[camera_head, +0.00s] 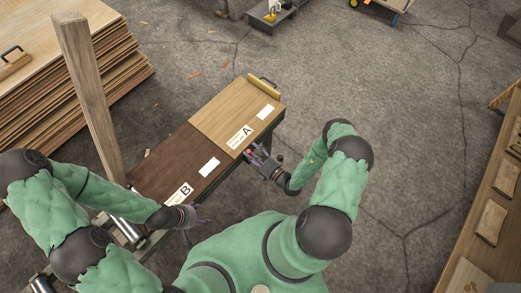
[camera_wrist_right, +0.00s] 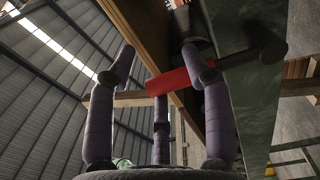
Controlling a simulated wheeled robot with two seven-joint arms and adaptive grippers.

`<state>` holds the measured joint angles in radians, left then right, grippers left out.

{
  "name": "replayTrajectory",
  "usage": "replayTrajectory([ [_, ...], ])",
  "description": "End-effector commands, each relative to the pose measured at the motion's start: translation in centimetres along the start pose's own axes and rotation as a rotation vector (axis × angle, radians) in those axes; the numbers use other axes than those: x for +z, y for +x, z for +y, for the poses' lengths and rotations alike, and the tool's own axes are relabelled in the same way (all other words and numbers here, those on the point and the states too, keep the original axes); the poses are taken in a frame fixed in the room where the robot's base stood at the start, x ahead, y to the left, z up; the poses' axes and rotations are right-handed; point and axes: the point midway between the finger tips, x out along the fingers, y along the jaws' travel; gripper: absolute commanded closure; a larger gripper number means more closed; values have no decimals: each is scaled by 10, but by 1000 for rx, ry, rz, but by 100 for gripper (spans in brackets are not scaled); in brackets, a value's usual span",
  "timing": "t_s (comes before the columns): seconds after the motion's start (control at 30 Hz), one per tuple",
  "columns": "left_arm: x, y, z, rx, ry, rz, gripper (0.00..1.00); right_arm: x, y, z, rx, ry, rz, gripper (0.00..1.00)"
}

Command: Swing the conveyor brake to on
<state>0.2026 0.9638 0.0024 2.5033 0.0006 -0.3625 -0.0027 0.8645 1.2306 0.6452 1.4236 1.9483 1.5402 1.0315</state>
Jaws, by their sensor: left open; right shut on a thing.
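The conveyor brake lever (camera_wrist_right: 178,80) has a red grip on a dark arm that pivots on a green rail (camera_wrist_right: 246,95) in the right wrist view. A small red bit of it (camera_head: 248,152) shows at the conveyor's near edge in the head view. My right gripper (camera_head: 257,157) is shut on the red grip, with its purple fingers around it in the right wrist view. No on or off marking is readable. My left gripper (camera_head: 192,222) is open and empty near the dark board's lower corner.
A light board marked A (camera_head: 235,110) and a dark board marked B (camera_head: 172,165) lie on the conveyor. A wooden post (camera_head: 88,95) stands left, before a veneer stack (camera_head: 105,75). A wooden bench (camera_head: 490,220) is at right, with clear floor between.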

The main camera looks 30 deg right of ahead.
Motion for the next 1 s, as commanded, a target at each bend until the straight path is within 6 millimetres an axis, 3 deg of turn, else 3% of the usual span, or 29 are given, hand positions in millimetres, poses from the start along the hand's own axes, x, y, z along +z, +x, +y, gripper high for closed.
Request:
replayTrajectory([
  [0.03, 0, 1, 0, 0, 0, 0, 31, -19, -6, -3, -12, 39, 24, 57],
  [0.7, 0, 6, -2, 0, 0, 0, 31, -10, -62, -3, -8, 23, 7, 57],
  [1.0, 0, 7, -2, 0, 0, 0, 31, -9, -72, -1, -6, 18, 8, 57],
])
